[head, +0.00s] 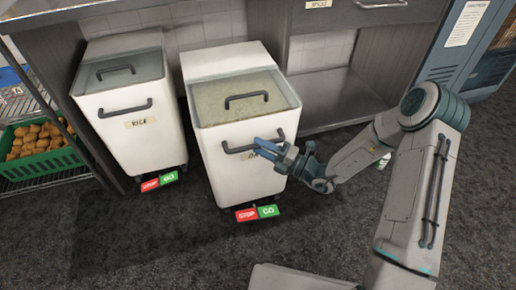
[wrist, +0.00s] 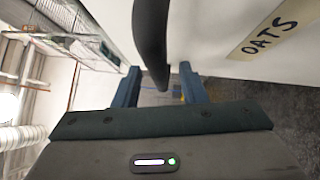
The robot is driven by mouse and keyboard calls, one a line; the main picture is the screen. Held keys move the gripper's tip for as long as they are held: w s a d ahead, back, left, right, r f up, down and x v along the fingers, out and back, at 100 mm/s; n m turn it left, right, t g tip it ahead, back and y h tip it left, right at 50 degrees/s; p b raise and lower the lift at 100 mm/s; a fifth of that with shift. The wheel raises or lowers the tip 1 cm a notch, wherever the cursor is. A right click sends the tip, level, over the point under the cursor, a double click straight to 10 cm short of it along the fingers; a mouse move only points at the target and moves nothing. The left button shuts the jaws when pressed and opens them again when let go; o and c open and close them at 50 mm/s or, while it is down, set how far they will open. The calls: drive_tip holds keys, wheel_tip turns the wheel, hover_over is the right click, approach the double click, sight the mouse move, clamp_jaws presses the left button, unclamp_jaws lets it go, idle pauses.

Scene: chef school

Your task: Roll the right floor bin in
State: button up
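The right floor bin (head: 230,165) is white with a clear lid over pale contents. It stands partly out from the counter, its front farther forward than the left bin's. Its dark front handle (head: 240,148) also shows in the wrist view (wrist: 151,35), near its OATS label (wrist: 264,38). My gripper (head: 262,147) is at the right part of this handle. In the wrist view my gripper (wrist: 157,85) has its fingers apart, one on each side of the handle, with gaps visible. A red STOP (head: 246,215) and green GO pedal (head: 268,211) sit at the bin's base.
The left bin (head: 135,147), labelled RICE, stands beside it with its own pedals. A wire shelf with a green crate (head: 45,162) is at the far left. An open bay with a low shelf (head: 335,97) is at right. The dark floor (head: 150,245) in front is clear.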

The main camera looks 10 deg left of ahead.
drive_tip(key=shift+x, duration=0.8)
